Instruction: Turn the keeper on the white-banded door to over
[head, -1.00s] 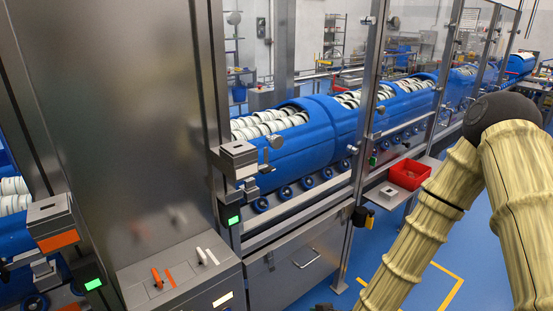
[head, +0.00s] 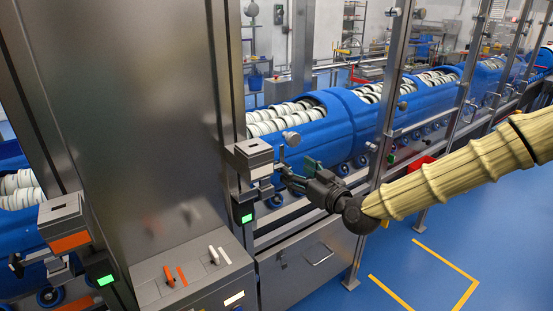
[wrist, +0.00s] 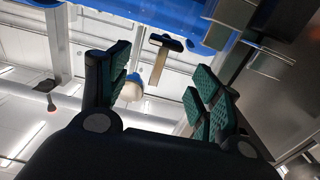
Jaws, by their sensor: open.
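The white-banded door's lock block (head: 254,153) is a grey box on the steel post, with a pale band along its lower side. A small grey piece (head: 264,190) under it looks like the keeper; its turn is too small to tell. My gripper (head: 285,172) is just right of the block with its fingers toward it, and partly covers this area. In the wrist view my gripper (wrist: 160,92) is open and empty. A T-shaped piece with a dark bar and tan stem (wrist: 158,68) and a round pale knob (wrist: 133,91) show between and beyond the fingers, apart from them.
An orange-banded lock block (head: 65,225) stands at the left. A panel (head: 195,277) below has an orange lever (head: 168,276) and a white lever (head: 213,255). Green lamps (head: 247,218) glow. Blue tub carriers (head: 350,120) stand behind the glass. The right floor is open.

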